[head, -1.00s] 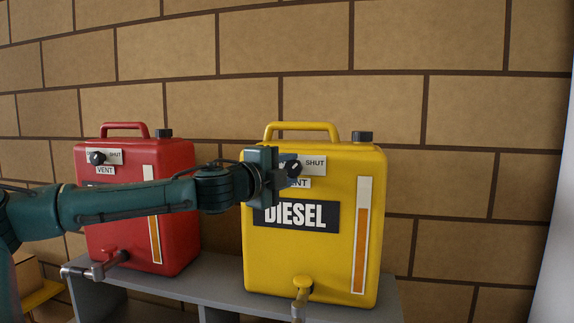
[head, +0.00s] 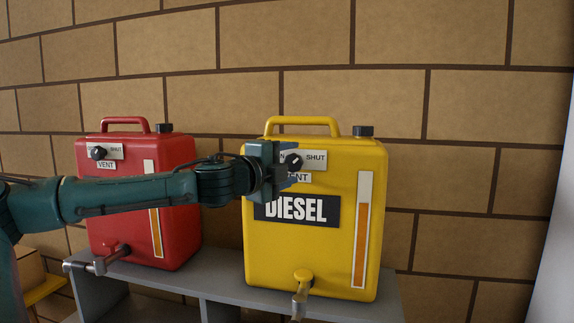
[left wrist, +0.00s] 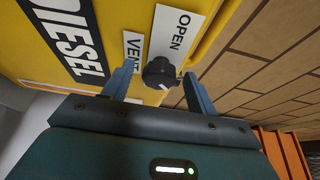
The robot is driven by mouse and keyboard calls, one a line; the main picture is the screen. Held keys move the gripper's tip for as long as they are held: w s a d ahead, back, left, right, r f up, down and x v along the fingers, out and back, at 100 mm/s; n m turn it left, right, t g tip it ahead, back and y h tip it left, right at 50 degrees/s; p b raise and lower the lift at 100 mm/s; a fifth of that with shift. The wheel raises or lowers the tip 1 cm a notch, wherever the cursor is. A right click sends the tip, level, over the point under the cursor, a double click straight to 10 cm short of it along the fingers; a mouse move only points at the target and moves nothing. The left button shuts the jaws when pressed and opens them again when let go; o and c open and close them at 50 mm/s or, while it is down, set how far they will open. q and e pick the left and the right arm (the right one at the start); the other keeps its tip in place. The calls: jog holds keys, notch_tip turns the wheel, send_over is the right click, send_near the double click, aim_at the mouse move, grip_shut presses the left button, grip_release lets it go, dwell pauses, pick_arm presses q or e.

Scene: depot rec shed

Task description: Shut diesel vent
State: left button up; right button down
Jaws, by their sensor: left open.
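The yellow diesel tank (head: 322,225) stands on a grey shelf. It carries a black DIESEL label (head: 297,209). Its black vent knob (head: 294,162) sits on a white plate (head: 316,158) marked SHUT at the right. In the left wrist view, the vent knob (left wrist: 159,72) is beside the word OPEN on the plate (left wrist: 178,34). My left gripper (head: 290,167) is at the knob from the left. In the wrist view, the left gripper (left wrist: 158,80) is open, one finger on each side of the knob, with gaps visible. My right gripper is not in view.
A red tank (head: 181,230) with a similar vent knob (head: 97,153) stands to the left, partly behind my left arm. Taps stick out low on both tanks. The grey shelf (head: 225,285) is below, and a brick wall (head: 440,150) is behind.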

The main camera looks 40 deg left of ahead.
pick_arm(q)
jog(key=shift+s, duration=0.15)
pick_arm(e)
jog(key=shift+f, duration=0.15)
pick_arm(q)
jog(key=shift+s+d+b, duration=0.15)
jog(key=shift+s+b, duration=0.45)
jog(key=s+d+b, duration=0.1)
jog(key=s+b, duration=0.3)
jog(key=s, duration=0.7)
jog(key=shift+s, duration=0.3)
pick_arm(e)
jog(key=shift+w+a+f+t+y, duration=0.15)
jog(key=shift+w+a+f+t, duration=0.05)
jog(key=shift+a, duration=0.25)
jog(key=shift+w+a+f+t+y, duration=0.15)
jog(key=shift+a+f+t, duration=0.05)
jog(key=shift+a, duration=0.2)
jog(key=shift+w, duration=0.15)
pick_arm(q)
jog(key=shift+s+d, duration=0.1)
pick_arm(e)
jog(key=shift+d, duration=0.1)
